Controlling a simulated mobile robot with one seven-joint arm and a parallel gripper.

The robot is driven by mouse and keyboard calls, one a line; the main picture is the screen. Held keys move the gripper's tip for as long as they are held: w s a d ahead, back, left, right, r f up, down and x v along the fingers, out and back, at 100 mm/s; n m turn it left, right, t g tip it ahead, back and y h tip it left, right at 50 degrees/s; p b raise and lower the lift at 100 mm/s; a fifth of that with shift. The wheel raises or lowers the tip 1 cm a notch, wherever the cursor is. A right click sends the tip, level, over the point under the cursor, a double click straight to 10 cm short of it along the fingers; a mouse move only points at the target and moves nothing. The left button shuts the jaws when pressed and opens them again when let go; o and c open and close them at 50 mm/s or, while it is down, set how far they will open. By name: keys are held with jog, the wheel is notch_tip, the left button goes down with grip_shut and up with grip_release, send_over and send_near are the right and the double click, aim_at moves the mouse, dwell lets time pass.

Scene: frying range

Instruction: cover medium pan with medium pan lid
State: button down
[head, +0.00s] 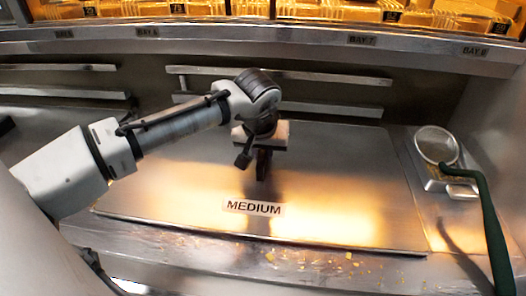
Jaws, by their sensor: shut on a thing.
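The medium pan lid (340,190) is a wide flat metal sheet with a "MEDIUM" label (253,208) near its front edge. It lies level across the middle of the range. My gripper (263,172) points down over the middle of the lid and is shut on it, apparently at a handle that the gripper hides. The medium pan itself does not show; whatever is under the lid is hidden. I cannot tell whether the lid rests fully on the rim or hangs just above it.
A strainer (437,145) with a dark green handle (490,215) lies on the right. Yellow crumbs lie on the front ledge (290,262). Metal bars run along the back wall (420,95). Lit bays with food stand above, behind a metal shelf edge (240,46).

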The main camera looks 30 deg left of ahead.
jog(key=shift+f, duration=0.4)
jog(key=shift+f+b, duration=0.25)
jog(key=shift+b, duration=0.1)
jog(key=c, duration=1.3)
grip_release()
jog(key=shift+o, duration=0.6)
jog(key=shift+f, duration=0.1)
jog(key=shift+o, duration=0.5)
notch_tip(320, 180, up, 7)
jog(key=p, duration=0.6)
